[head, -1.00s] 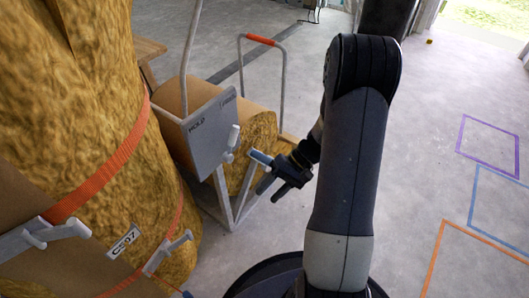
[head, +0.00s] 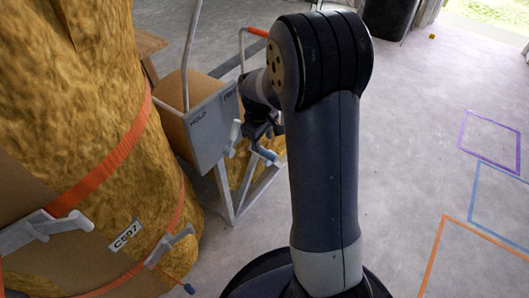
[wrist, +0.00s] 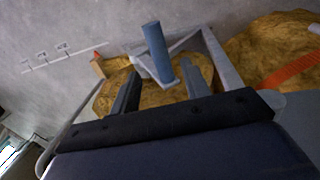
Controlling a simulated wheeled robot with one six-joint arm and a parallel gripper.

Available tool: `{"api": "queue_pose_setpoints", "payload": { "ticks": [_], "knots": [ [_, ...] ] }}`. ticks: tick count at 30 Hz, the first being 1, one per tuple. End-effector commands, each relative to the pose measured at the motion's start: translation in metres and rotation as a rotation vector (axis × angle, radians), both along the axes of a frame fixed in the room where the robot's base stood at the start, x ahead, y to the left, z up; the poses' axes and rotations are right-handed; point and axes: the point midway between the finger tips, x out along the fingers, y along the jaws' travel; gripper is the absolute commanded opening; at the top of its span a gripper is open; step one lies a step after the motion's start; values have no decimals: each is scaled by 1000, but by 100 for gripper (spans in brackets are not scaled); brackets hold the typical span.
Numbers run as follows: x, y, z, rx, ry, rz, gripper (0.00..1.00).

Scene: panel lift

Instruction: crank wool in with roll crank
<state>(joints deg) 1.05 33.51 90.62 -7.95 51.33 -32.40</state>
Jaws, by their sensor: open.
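The roll crank has a blue handle (head: 266,154) on the front of the grey roll stand (head: 226,198). In the wrist view the blue handle (wrist: 156,52) stands up, with its lower end between my fingers. My gripper (wrist: 162,84) is open, one finger on each side of the handle, with visible gaps. In the head view my gripper (head: 256,131) is just above the handle, its fingers largely hidden. The yellow-brown wool roll (wrist: 120,88) lies behind the crank; my arm covers much of it in the head view.
A grey plate (head: 212,124) marked HOLD, with a small lever (head: 234,134), is close left of my gripper. A large wool bundle (head: 100,110) with orange straps fills the left. The floor (head: 420,130) on the right is clear, with coloured outlines.

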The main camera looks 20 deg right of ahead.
Motion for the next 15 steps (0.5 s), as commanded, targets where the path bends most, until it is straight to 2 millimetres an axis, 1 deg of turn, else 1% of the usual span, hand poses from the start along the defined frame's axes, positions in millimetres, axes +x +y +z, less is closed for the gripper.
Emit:
{"api": "queue_pose_setpoints", "payload": {
  "ticks": [1,6,10,15],
  "knots": [
    [0,-1,-16,1,4,0,44],
    [2,-5,-42,0,3,-1,44],
    [3,-6,-52,1,3,-1,44],
    [4,-7,-56,1,2,-1,44]
  ]
}}
